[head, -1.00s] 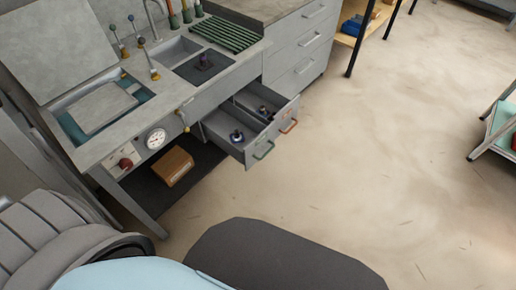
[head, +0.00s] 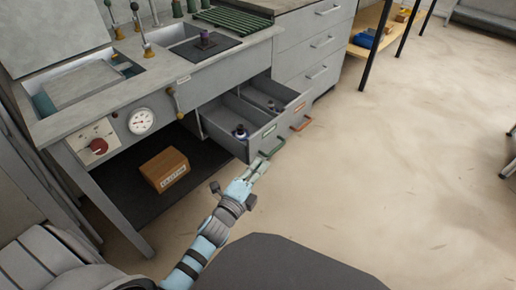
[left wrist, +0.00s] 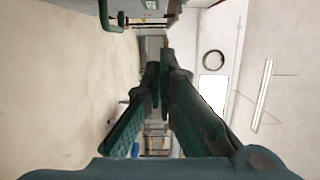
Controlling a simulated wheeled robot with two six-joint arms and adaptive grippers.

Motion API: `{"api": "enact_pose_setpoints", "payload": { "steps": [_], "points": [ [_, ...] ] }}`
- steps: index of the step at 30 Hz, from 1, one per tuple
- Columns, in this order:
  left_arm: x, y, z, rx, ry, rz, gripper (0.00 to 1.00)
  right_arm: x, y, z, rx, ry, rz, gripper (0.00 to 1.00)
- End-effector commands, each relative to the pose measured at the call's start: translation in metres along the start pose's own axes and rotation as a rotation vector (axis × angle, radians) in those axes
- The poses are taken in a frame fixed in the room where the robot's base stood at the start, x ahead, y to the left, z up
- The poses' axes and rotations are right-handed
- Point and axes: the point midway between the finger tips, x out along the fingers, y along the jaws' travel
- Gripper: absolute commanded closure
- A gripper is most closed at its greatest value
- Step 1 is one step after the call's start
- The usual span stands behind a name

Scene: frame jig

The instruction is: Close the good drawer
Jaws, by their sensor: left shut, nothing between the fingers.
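Two grey drawers stand pulled out side by side under the bench. The left drawer (head: 257,143) has a green handle (head: 273,149) and a small pale label. A small dark part (head: 240,131) lies inside it. The right drawer (head: 294,110) has an orange handle (head: 302,123) and also holds a small part (head: 271,106). The label words are too small to read. My left gripper (head: 262,164) is shut and empty, just in front of and below the green handle. In the left wrist view, its fingers (left wrist: 161,78) meet, with the green handle (left wrist: 97,20) at upper left. My right gripper is out of view.
A cardboard box (head: 165,170) sits on the dark low shelf left of the drawers. The bench front carries a gauge (head: 141,121) and a red knob (head: 98,146). A shelf with a blue bin (head: 365,40) stands at upper right.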

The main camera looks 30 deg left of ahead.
Motion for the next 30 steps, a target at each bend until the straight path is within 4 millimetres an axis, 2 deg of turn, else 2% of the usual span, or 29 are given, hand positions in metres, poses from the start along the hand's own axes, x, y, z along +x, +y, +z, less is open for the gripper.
{"api": "enact_pose_setpoints", "payload": {
  "steps": [8,12,15,30],
  "points": [
    [0.061,0.001,0.000,-0.004,0.000,0.001,1.00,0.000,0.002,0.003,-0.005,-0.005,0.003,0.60],
    [0.066,0.002,0.024,0.000,-0.001,0.003,1.00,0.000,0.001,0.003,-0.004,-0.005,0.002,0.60],
    [0.068,0.002,0.034,-0.002,0.000,0.002,1.00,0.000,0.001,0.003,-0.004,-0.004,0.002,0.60],
    [0.069,0.002,0.041,-0.003,-0.001,0.003,1.00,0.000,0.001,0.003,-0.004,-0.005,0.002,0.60]
  ]
}}
